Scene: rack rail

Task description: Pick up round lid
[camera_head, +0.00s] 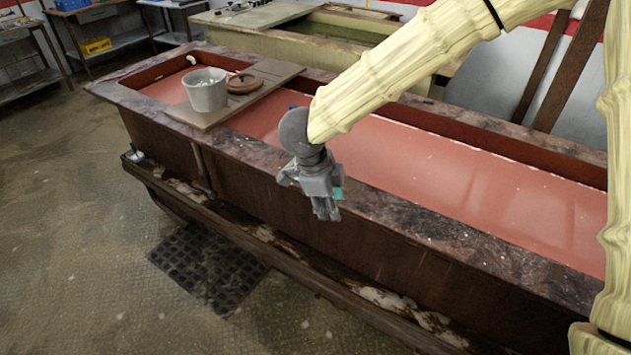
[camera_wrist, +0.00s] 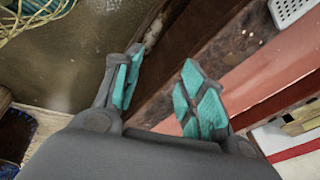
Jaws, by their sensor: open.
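The round lid (camera_head: 244,83) is brown with a small knob on top. In the head view it lies on a wooden board (camera_head: 272,78) laid across the long trough, just right of a grey bucket (camera_head: 206,92). My gripper (camera_head: 327,212) hangs over the trough's near side, to the right of and nearer than the lid, well apart from it. In the wrist view my gripper (camera_wrist: 160,92) shows two teal-padded fingers spread open with nothing between them. The lid is not visible in the wrist view.
The trough (camera_head: 450,232) has a dark stone-like rim and a reddish inside. A ledge (camera_head: 270,255) runs along its lower front. A dark grate (camera_head: 207,268) lies on the floor. A second trough (camera_head: 300,45) stands behind. In the wrist view a white perforated object (camera_wrist: 290,10) is at the top right.

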